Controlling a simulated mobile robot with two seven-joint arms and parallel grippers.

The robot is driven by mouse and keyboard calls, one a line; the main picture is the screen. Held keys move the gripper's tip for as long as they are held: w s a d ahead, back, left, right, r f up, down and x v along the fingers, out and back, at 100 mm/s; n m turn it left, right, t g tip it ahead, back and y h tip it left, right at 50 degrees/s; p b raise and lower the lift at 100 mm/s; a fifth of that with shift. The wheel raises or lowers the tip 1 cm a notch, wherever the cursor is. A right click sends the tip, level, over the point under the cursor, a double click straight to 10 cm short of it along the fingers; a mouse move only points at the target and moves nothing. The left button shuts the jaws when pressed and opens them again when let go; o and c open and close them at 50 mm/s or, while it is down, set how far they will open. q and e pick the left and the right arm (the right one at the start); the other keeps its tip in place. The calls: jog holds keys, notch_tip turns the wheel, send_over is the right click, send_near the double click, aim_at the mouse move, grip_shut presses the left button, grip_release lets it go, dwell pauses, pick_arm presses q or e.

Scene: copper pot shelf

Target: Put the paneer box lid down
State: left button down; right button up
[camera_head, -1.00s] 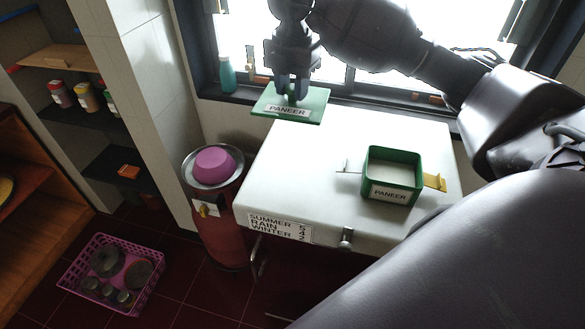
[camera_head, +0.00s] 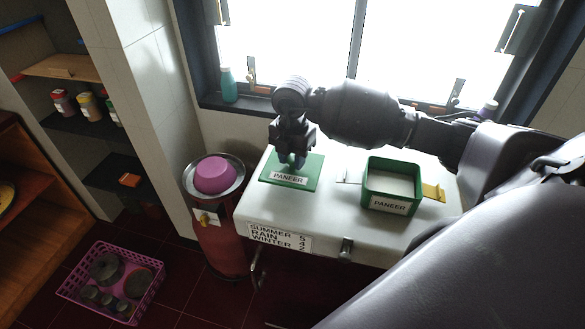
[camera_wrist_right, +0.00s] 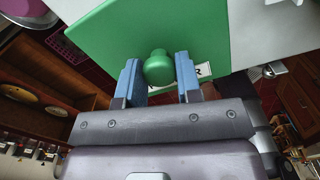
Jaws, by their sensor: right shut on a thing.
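The green paneer box lid (camera_head: 309,175) has a PANEER label and is over the left part of the white-topped chest (camera_head: 335,222). It lies flat, on the top or just above it; I cannot tell which. My right gripper (camera_head: 292,164) is above the lid, shut on its round green knob. In the right wrist view the fingers (camera_wrist_right: 158,75) stand either side of the knob, and the lid (camera_wrist_right: 110,35) spreads beyond it. The open green paneer box (camera_head: 388,205), with white contents, stands on the chest to the right of the lid. My left gripper is not in view.
A yellow piece (camera_head: 433,192) sits at the box's right side. A red drum (camera_head: 222,245) carrying a metal plate with a purple bowl (camera_head: 215,174) stands left of the chest. A pink basket (camera_head: 75,290) is on the floor. The window is behind.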

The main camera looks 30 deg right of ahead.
aim_at(292, 167)
jog(key=shift+f, duration=2)
jog(key=shift+f, duration=0.1)
jog(key=o, duration=0.9)
jog(key=shift+o, duration=0.2)
jog(key=shift+r, duration=0.25)
notch_tip(292, 167, up, 12)
jog(key=shift+f+b, duration=0.1)
jog(key=shift+b, duration=0.3)
